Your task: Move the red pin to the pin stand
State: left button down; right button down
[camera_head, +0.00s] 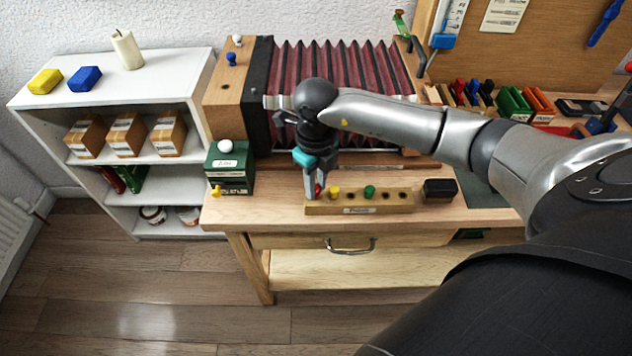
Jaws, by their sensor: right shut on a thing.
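The red pin (318,190) shows between the fingertips of my right gripper (316,192), which points down and is shut on it. The pin is at the left end of the wooden pin stand (388,208). I cannot tell whether it sits in a hole or is just above one, as the fingers hide part of it. A yellow pin (334,192) and a green pin (369,191) stand in the stand, and open holes show to the right. My left gripper is not in view.
A green box (230,178) with a white knob stands left of the stand, a small yellow piece beside it. A dark block (440,189) sits to the right. The accordion-like bellows (345,68) rise behind. The bench front edge is close.

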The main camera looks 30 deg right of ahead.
jog(key=shift+c, duration=1.9)
grip_release()
jog(key=shift+r+p, duration=3)
jog(key=shift+r, duration=0.8)
